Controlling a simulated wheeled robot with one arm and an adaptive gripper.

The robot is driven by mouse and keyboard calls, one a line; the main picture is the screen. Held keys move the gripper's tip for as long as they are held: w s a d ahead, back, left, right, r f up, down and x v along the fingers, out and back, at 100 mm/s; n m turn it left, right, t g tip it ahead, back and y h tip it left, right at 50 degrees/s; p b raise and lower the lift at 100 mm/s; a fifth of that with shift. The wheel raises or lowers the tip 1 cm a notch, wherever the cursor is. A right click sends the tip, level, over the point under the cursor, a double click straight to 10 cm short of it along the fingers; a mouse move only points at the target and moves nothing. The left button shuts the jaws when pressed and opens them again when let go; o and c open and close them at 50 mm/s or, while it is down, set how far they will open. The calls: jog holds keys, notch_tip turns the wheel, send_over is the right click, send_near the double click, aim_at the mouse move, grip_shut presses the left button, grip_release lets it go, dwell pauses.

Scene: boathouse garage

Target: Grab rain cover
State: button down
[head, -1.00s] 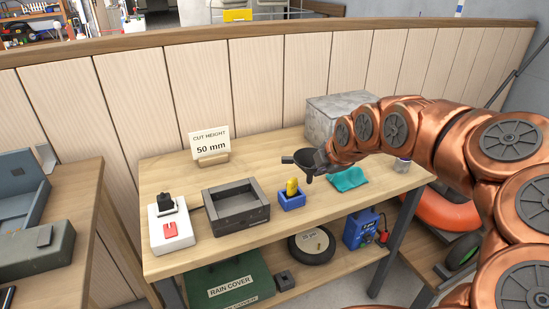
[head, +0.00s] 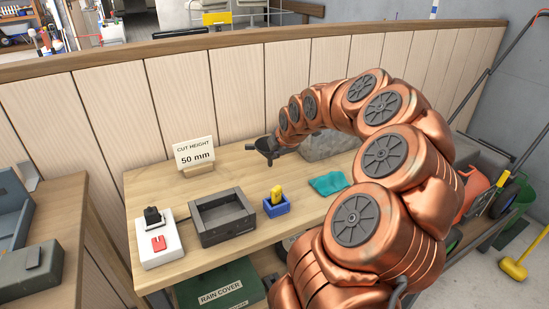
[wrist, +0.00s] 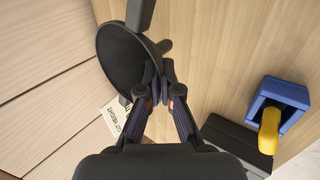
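A green box labelled RAIN COVER (head: 222,291) sits on the lower shelf under the workbench, partly cut off by the picture's bottom edge. A teal cloth-like piece (head: 328,184) lies on the bench top; I cannot tell what it is. My gripper (head: 272,152) is above the back of the bench, right of the cut height sign. In the wrist view its fingers (wrist: 160,86) come together on a black round, dish-like piece (wrist: 125,62) with stubby projections. That black piece also shows in the head view (head: 266,144), held clear of the bench.
On the bench (head: 150,187) stand the CUT HEIGHT 50 mm sign (head: 195,154), a white switch box (head: 159,244), a dark open tray (head: 198,218) and a blue holder with a yellow piece (head: 277,206). A wooden panel wall (head: 110,105) runs behind. My arm hides the bench's right part.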

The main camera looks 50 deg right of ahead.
jog(key=shift+w+d+f, duration=0.15)
jog(key=shift+w+d, duration=0.1)
jog(key=shift+w, duration=0.3)
jog(key=shift+f+p, duration=0.45)
jog(key=shift+f, duration=1.25)
jog(key=shift+f, duration=0.1)
jog(key=c, duration=1.3)
grip_release()
jog(key=shift+r, duration=0.2)
jog(key=shift+b+v, duration=0.9)
jog(key=shift+v, duration=5.1)
